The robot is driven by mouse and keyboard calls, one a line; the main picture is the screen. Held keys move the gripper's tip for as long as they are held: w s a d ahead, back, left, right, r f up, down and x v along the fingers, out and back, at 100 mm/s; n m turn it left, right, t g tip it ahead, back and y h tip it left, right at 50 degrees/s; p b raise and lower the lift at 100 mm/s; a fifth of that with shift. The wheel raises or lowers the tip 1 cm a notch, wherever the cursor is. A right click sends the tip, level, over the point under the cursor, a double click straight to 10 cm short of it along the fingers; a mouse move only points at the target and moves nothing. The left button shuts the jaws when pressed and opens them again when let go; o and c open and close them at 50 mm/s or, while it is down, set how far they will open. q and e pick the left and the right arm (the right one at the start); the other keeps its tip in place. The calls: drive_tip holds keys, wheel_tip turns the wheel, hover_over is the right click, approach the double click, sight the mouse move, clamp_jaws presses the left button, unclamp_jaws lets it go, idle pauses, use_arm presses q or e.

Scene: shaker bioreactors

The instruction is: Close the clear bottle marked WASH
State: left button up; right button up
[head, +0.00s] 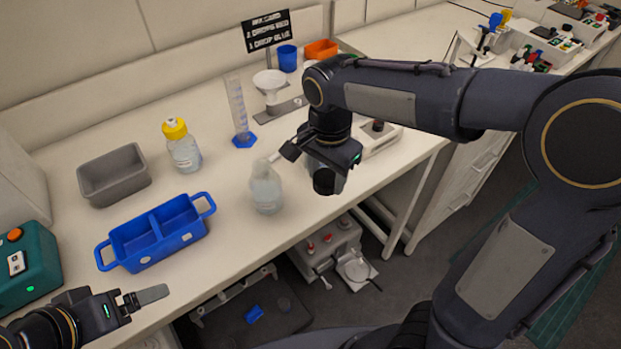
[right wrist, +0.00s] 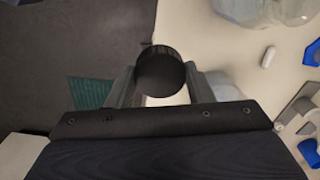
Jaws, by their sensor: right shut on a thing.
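A clear bottle (head: 265,190) stands upright on the bench, left of my right gripper; I see no cap on it, and its marking is not readable. Clear bottle shapes (right wrist: 250,10) show at the top of the right wrist view. My right gripper (head: 325,165) is shut on a round black cap (right wrist: 160,72), which also shows below the gripper in the head view (head: 324,182). The cap is held apart from the clear bottle, near the bench's front edge. Another clear shape is partly hidden behind this gripper. My left gripper (head: 140,299) is at lower left, its finger opening unclear.
A yellow-capped bottle (head: 183,147), grey bin (head: 115,185) and blue two-part tray (head: 158,243) stand to the left. A small white piece (right wrist: 268,57) lies near the bottle.

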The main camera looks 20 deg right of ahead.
drive_tip(key=s+d+r, duration=0.3)
drive_tip(key=s, duration=0.4)
drive_tip(key=shift+b, duration=0.3)
